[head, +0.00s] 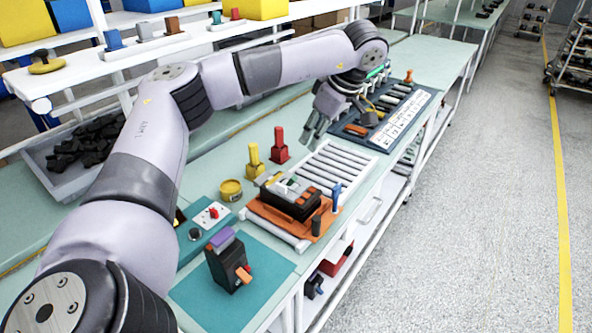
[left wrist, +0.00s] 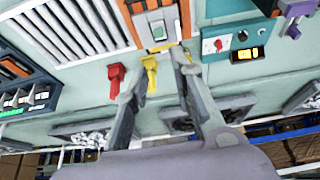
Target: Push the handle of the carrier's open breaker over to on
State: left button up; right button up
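The carrier (head: 262,222) is an orange plate at the front end of the roller strip. A black breaker (head: 288,203) with pale and green parts on top sits on it; its handle's position is too small to tell. In the left wrist view the orange carrier (left wrist: 180,26) and the breaker's pale face with a green patch (left wrist: 158,33) show at the top edge, cut off. My left gripper (head: 317,126) is open and empty, above the bench beyond the carrier and apart from it. Its spread fingers (left wrist: 160,66) show in the left wrist view. My right gripper is not in view.
A red post (head: 280,148) and a yellow post (head: 254,163) stand beside the rollers (head: 335,165). A yellow tin (head: 230,190) and a panel with a red knob (head: 212,214) are left of the carrier. A black device with a purple top (head: 228,262) stands on a teal mat (head: 265,288).

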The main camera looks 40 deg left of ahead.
pick_arm(q)
jog(key=f, duration=0.2)
jog(key=p, duration=0.1)
send_near(293, 177)
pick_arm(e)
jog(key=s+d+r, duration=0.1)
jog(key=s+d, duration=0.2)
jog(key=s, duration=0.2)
pick_arm(q)
jog(key=p+x, duration=0.1)
jog(key=x, duration=0.4)
jog(key=shift+a+r, duration=0.1)
jog(key=p+x, duration=0.1)
jog(key=x, duration=0.2)
jog(key=shift+a+f, duration=0.1)
jog(key=shift+f, duration=0.35)
jog(key=shift+c, duration=1)
grip_shut()
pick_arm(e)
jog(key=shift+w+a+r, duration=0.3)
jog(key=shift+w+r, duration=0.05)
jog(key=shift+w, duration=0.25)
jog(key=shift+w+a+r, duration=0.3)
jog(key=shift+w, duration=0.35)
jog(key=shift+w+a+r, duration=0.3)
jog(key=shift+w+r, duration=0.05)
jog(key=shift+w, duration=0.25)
